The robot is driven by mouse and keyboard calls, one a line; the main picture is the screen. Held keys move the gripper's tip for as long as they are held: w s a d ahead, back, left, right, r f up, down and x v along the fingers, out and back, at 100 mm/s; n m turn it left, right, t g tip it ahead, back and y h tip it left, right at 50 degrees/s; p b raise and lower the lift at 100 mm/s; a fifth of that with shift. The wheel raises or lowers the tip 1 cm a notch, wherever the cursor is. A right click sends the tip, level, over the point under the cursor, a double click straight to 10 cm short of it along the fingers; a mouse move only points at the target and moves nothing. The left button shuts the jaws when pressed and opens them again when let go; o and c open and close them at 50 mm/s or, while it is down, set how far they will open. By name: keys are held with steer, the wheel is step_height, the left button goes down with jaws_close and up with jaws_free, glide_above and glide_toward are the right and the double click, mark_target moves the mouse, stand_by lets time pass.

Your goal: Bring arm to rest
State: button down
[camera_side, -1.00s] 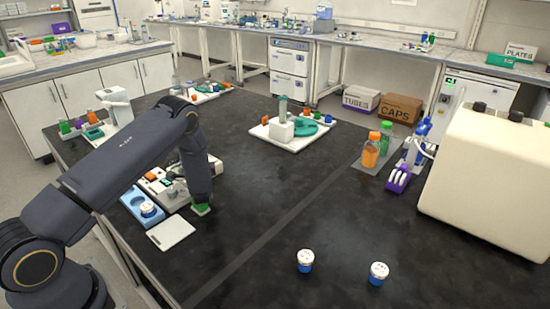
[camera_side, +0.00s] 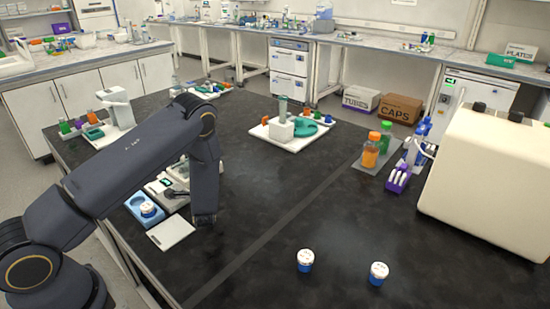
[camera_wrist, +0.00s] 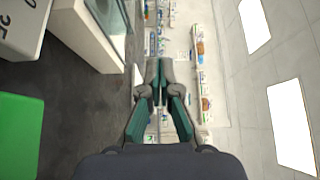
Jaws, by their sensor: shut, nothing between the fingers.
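My arm (camera_side: 130,165) is bent over the left part of the dark bench in the side view. Its front link (camera_side: 205,180) hangs down, and I cannot make out the fingers there. In the wrist view my gripper (camera_wrist: 160,75) has its two green-padded fingers together at the tips, with nothing between them. It points out across the room, with the bench surface at the left of the picture.
Two white-lidded jars (camera_side: 305,260) (camera_side: 379,273) stand at the front. Orange (camera_side: 370,150) and green bottles stand at right.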

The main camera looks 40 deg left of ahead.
steer(key=w+d+r+n+t, duration=0.1)
steer(key=w+r+n, duration=0.15)
steer(key=r, duration=0.75)
steer(key=w+d+r+n+t, duration=0.1)
steer(key=w+r, duration=0.2)
steer(key=r, duration=0.8)
steer(key=s+d+r+t+h, duration=0.35)
steer(key=d+r+h, duration=0.45)
steer(key=r, duration=0.6)
steer(key=s+d+r+h, duration=0.2)
steer(key=s+d+h, duration=0.4)
steer(key=s+d, duration=0.4)
steer(key=s+d+f+n+g+h, duration=0.1)
steer(key=s+d+f+n+g, duration=0.1)
steer(key=s+f+g, duration=0.8)
steer(key=s+f+n, duration=0.1)
steer(key=s+f, duration=0.2)
steer(key=s, duration=0.3)
steer(key=shift+s+d+f, duration=0.25)
steer(key=shift+d+f, duration=0.05)
steer(key=shift+f, duration=0.1)
